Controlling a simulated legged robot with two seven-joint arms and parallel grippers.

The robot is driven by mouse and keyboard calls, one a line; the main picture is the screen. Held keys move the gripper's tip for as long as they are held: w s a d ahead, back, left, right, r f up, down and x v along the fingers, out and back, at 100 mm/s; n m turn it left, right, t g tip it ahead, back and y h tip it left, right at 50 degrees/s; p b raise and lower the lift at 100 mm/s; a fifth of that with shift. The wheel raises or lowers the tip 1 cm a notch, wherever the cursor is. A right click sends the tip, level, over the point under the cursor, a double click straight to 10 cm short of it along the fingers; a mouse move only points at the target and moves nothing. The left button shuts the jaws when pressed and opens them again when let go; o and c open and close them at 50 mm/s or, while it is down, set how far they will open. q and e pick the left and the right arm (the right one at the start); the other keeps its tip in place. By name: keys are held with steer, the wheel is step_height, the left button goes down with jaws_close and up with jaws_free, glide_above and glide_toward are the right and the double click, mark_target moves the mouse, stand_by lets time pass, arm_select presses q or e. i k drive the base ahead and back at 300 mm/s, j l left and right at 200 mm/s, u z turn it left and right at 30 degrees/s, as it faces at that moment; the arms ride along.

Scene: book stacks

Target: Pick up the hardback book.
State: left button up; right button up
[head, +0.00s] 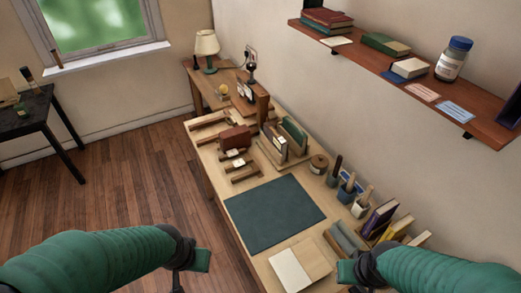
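Several books show in the head view, and I cannot tell which is the task's hardback book. A dark red book (235,138) lies on wooden supports on the workbench (222,178). A green book (293,134) stands in a wooden rack behind it. A purple book (379,218) leans among others at the right end. My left gripper (190,268) is at the bottom, over the floor left of the bench. My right gripper (350,272) is at the bench's near right, close to a cream open book or board (291,272). Neither visibly holds anything; their finger openings are unclear.
A dark green mat (273,213) lies bare mid-bench. Tool pots (347,190) stand along the wall side. A wall shelf (430,85) holds books and a jar (453,60). A lamp (206,48) stands at the far end. A dark table (30,110) is at left.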

mark_target(279, 142)
steer(key=k+j+u, duration=0.2)
steer(key=k+u, duration=0.2)
steer(key=i+j, duration=0.4)
steer(key=i, duration=0.2)
steer(key=i+j+z, duration=0.5)
steer(key=i+j, duration=0.3)
steer(key=i, duration=0.45)
steer(key=i+j+z, duration=0.45)
steer(key=i+j, duration=0.65)
steer(key=j, duration=0.2)
